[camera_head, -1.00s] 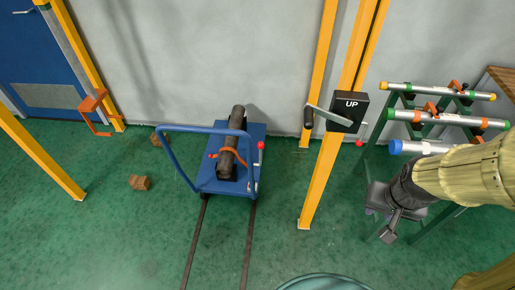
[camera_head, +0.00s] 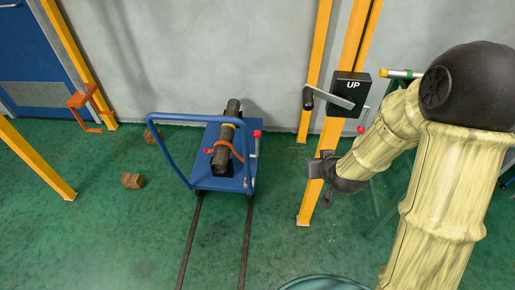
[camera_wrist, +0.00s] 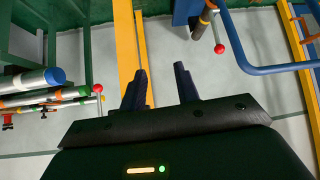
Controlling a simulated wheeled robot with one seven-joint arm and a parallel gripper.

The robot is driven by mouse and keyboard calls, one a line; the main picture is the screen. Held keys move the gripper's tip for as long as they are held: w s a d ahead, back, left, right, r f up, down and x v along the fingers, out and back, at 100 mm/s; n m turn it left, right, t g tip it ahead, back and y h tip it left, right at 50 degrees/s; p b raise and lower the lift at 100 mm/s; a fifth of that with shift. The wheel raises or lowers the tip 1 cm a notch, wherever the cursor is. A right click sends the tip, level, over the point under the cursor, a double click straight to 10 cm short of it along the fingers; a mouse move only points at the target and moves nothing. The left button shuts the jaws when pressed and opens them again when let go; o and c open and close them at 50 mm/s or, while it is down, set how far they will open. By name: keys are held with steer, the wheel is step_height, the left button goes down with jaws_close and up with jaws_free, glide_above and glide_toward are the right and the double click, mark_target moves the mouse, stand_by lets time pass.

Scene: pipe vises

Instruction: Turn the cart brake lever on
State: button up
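The blue cart (camera_head: 206,176) stands on dark rails left of my gripper, with a dark pipe lying on it. A lever with a red ball knob (camera_head: 257,134) stands at the cart's right side, roughly upright. In the wrist view the red knob (camera_wrist: 220,48) shows right of and beyond my fingers, beside the blue cart frame. My gripper (camera_head: 314,168) is in front of the yellow post, apart from the lever. In the wrist view its two dark fingers (camera_wrist: 161,86) are spread with nothing between them.
A yellow post (camera_head: 309,205) stands close by my gripper, carrying a black UP box (camera_head: 350,87) with a crank (camera_head: 330,98). Another red-knobbed lever (camera_head: 361,129) is beside it. Wood blocks (camera_head: 132,181) lie left of the cart. Floor between cart and post is clear.

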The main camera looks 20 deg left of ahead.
mark_target(257, 139)
steer(key=s+a+f+t+y+b, duration=0.1)
steer(key=a+f+t+y+b, duration=0.3)
steer(key=a+f, duration=1)
steer(key=a+t+b, duration=0.2)
steer(key=t+b, duration=0.1)
steer(key=b, duration=0.2)
steer(key=shift+s+a+t, duration=0.2)
steer(key=shift+s+t, duration=0.15)
steer(key=shift+t, duration=0.05)
steer(key=shift+w+r, duration=0.1)
steer(key=x, duration=1.7)
steer(key=shift+a, duration=0.15)
jaws_close()
